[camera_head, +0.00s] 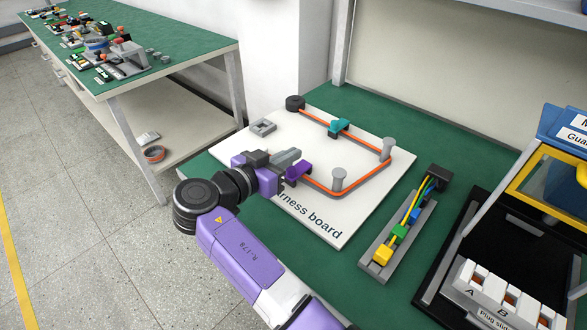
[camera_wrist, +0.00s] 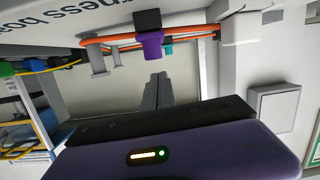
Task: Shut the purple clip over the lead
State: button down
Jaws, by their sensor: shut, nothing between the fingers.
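The purple clip (camera_head: 299,171) sits on the white harness board, at the near left part of the orange lead (camera_head: 350,192). In the wrist view the purple clip (camera_wrist: 152,46) is at the top centre, with the lead (camera_wrist: 122,37) running at it. I cannot tell for sure how far its lid stands open. My gripper (camera_head: 290,157) is shut and empty, its fingertips just left of and beyond the clip in the head view. In the wrist view the fingers (camera_wrist: 157,90) point at the clip, with an apparent gap.
A teal clip (camera_head: 339,127) sits on the lead's far run. Grey posts (camera_head: 338,179) and a black round piece (camera_head: 295,103) stand on the board (camera_head: 345,232). A grey holder (camera_head: 375,262) with coloured plugs lies to the right. A grey block (camera_head: 263,127) is at the board's far left.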

jog(key=b, duration=0.1)
jog(key=f+t+h+b, duration=0.1)
jog(key=b, duration=0.1)
jog(key=shift+s+a+f, duration=0.3)
jog(key=shift+s, duration=0.05)
jog(key=shift+s+a+f+b, duration=0.1)
jog(key=shift+s+b, duration=0.05)
jog(key=shift+b, duration=0.5)
jog(key=shift+s+b, duration=0.1)
jog(key=shift+b, duration=0.25)
